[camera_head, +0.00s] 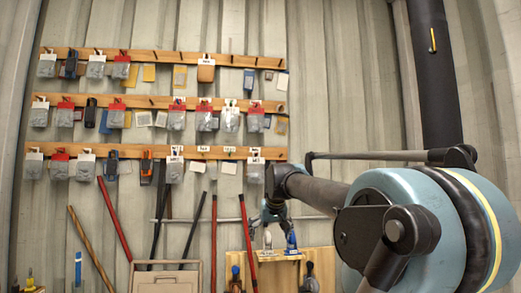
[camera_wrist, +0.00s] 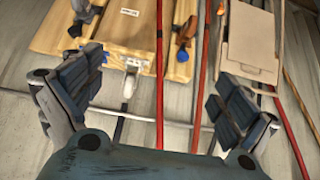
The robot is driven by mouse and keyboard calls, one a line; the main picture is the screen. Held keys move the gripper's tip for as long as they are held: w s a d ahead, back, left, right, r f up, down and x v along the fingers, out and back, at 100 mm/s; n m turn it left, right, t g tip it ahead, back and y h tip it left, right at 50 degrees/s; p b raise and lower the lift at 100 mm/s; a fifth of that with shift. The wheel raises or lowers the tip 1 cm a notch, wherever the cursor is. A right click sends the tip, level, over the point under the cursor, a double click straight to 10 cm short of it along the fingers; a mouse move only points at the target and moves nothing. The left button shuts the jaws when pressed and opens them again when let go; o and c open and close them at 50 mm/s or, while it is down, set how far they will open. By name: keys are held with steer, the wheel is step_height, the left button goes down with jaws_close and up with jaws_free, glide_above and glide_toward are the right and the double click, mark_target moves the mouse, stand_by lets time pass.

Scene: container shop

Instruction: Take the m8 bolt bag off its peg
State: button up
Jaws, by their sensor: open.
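Several clear bags of grey hardware with white or red header cards hang from pegs on three wooden rails in the head view. The card lettering is too small to read, so I cannot tell which is the m8 bolt bag. One bag with a white label (camera_head: 255,170) hangs at the right end of the lowest rail, just above and left of my gripper. My gripper (camera_head: 268,213) is partly hidden by its own wrist in the head view. In the wrist view, my gripper (camera_wrist: 155,100) is open with its fingers wide apart and no bag between them.
Red poles (camera_head: 116,220) and a wooden pole (camera_head: 90,245) lean against the corrugated wall. A cardboard box (camera_head: 166,277) stands below, left of a wooden tool panel (camera_head: 272,257). The panel also shows in the wrist view (camera_wrist: 110,30). A horizontal bar runs behind my gripper.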

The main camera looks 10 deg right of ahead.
steer(key=w+r+t, duration=0.2)
steer(key=w+r, duration=0.4)
steer(key=r, duration=0.5)
steer(key=w+r+t, duration=0.2)
steer(key=w+r, duration=0.4)
steer(key=r, duration=0.6)
steer(key=w+r+t, duration=0.2)
steer(key=w+r, duration=0.4)
steer(key=r, duration=0.5)
glide_toward(256, 160)
steer(key=x, duration=1)
steer(key=shift+w+f, duration=0.15)
steer(key=shift+f, duration=0.35)
steer(key=c, duration=1.2)
steer(key=shift+r, duration=0.1)
steer(key=shift+r, duration=0.25)
